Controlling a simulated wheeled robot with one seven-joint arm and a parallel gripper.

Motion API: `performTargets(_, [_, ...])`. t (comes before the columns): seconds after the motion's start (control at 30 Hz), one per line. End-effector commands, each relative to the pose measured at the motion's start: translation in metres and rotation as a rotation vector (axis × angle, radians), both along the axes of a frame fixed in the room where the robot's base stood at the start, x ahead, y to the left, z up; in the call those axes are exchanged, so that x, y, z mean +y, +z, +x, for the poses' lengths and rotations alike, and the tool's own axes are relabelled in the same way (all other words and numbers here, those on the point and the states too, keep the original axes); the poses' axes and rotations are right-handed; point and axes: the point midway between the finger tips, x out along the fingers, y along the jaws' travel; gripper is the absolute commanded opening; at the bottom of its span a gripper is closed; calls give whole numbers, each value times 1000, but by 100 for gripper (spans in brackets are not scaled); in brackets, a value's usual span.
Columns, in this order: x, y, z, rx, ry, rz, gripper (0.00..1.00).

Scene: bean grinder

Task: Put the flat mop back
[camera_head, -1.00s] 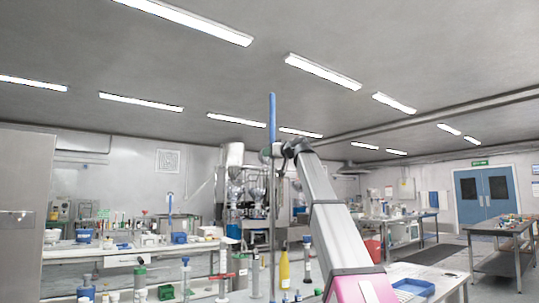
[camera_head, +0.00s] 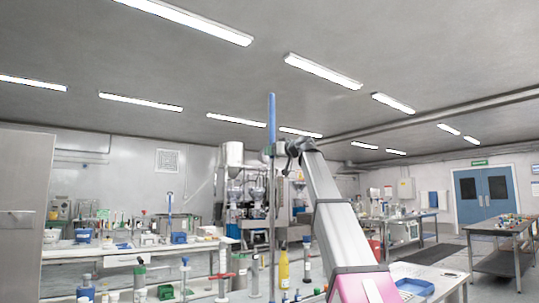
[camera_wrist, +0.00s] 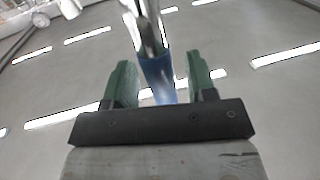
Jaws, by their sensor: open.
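The flat mop's pole (camera_head: 272,120) stands upright in the head view, with a blue upper grip and a thin grey shaft running down in front of the benches. Its lower end and flat head are out of view. My gripper (camera_head: 271,150) is at the lower end of the blue grip. In the wrist view, my gripper's two green fingers (camera_wrist: 161,80) are open, one on each side of the pole. The blue grip and the shiny metal shaft (camera_wrist: 146,25) pass between them, with a gap visible on both sides.
A bench with bottles and lab items (camera_head: 140,270) lies low in front. A yellow bottle (camera_head: 284,270) and a blue tray (camera_head: 414,287) are near my arm. Steel machinery (camera_head: 250,195) stands behind the pole. A steel table (camera_head: 500,228) and blue doors (camera_head: 484,192) are at the right.

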Motion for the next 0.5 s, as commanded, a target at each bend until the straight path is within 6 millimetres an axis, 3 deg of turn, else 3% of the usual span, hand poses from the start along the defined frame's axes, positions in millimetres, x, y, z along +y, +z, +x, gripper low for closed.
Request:
performTargets(0.2, [-34, -2, -35, 0, -2, 0, 51])
performTargets(0.5, [-63, -1, -63, 0, 0, 0, 51])
